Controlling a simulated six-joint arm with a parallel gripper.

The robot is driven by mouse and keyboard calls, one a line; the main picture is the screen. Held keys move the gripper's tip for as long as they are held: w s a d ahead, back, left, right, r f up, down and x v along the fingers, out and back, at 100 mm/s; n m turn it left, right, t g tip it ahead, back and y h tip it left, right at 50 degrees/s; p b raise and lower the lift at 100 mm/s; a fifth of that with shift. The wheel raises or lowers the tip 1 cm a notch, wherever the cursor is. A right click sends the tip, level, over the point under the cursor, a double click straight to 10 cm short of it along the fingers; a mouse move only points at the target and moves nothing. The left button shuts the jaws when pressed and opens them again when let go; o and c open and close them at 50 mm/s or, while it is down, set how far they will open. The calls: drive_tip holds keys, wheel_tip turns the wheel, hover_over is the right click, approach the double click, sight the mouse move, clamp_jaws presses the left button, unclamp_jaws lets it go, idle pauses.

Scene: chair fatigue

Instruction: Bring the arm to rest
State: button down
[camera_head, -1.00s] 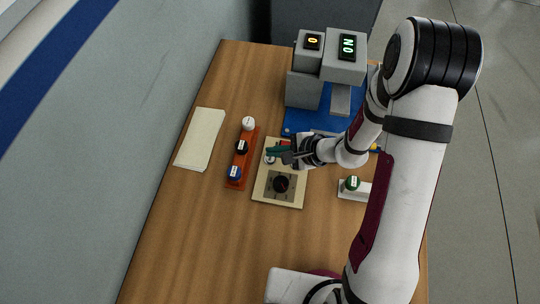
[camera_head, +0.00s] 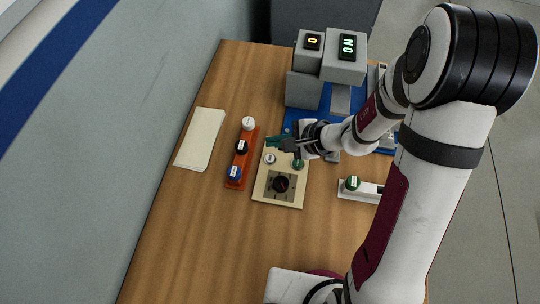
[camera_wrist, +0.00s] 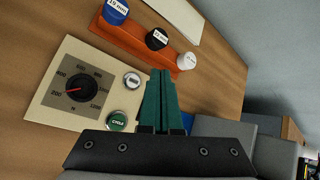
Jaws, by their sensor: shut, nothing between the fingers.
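My gripper (camera_head: 276,142) has green fingers that are shut and empty, above the far end of the cream control panel in the head view. In the wrist view its fingers (camera_wrist: 160,95) point up, with nothing between them. The control panel (camera_head: 265,194) has a black dial (camera_head: 281,184), a small silver button (camera_head: 270,159) and a green button (camera_head: 298,164). In the wrist view the green button (camera_wrist: 117,121) reads CYCLE, and the dial (camera_wrist: 80,89) has a red pointer. My wrist covers part of the blue base behind the panel.
An orange rack (camera_head: 236,182) left of the panel holds white, black and blue knobs. A grey machine (camera_head: 304,89) with lit displays stands at the back. A green knob (camera_head: 352,183) sits on a white block at right. A paper pad (camera_head: 200,139) lies left.

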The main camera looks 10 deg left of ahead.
idle(0.3)
drive_tip(key=s+d+r+n+g+h, duration=0.1)
drive_tip(key=s+d+r+n+g, duration=0.15)
drive_tip(key=s+r, duration=0.4)
drive_tip(key=s+d+r+n+g+h, duration=0.1)
drive_tip(key=s+r+n, duration=0.3)
drive_tip(key=s+r, duration=0.25)
drive_tip(key=s+d+h, duration=0.5)
drive_tip(key=s+d, duration=0.3)
drive_tip(key=d, duration=0.1)
drive_tip(key=shift+d+r, duration=0.15)
drive_tip(key=shift+r, duration=0.25)
drive_tip(key=shift+n+t, duration=0.25)
